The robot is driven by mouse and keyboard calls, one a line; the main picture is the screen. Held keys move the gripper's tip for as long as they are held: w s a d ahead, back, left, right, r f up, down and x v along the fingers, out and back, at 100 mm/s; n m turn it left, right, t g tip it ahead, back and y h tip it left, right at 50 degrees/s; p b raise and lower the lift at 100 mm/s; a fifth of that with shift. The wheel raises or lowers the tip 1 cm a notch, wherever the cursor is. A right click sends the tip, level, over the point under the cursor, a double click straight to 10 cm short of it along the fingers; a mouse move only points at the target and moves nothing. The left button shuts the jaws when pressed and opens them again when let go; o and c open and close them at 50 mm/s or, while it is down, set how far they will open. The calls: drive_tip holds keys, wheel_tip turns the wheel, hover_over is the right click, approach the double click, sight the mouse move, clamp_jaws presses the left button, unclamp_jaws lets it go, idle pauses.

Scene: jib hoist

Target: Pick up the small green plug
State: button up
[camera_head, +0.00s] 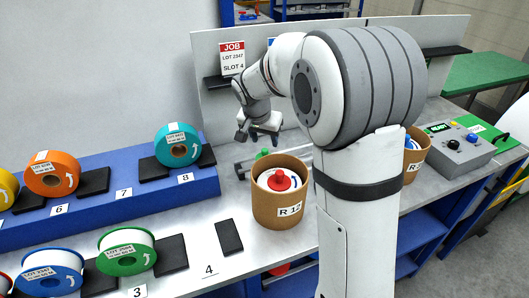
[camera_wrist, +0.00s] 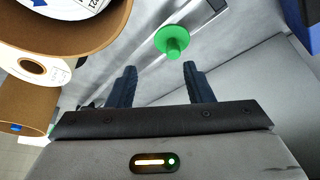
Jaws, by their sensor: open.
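The small green plug (camera_wrist: 173,41) stands on the grey bench in the wrist view, a round flange with a narrower stem. It lies beyond my fingertips and between their lines, not touching them. In the head view the plug (camera_head: 262,154) shows only in part, behind the rim of the cardboard tub marked R 12. My gripper (camera_wrist: 158,72) is open and empty, with its two dark fingers apart. In the head view my gripper (camera_head: 257,136) is above the bench, just over and behind the plug.
The cardboard tub (camera_head: 278,209) holding a red-knobbed spool stands close in front of the plug. Another tub (camera_head: 414,160) and a control box (camera_head: 458,146) stand to the right. Spools sit on the blue rack (camera_head: 120,205) at left. A back panel (camera_head: 210,110) rises behind my gripper.

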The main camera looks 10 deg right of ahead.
sight(264, 149)
drive_tip(key=w+f, duration=0.2)
drive_tip(key=w+f+p, duration=0.1)
drive_tip(key=f, duration=0.2)
drive_tip(key=w+d+f, duration=0.1)
drive_tip(key=w+f, duration=0.1)
drive_tip(key=f, duration=0.1)
drive_tip(key=shift+w+f+p, duration=0.25)
drive_tip(key=shift+w+p, duration=0.05)
drive_tip(key=shift+a, duration=0.1)
clamp_jaws()
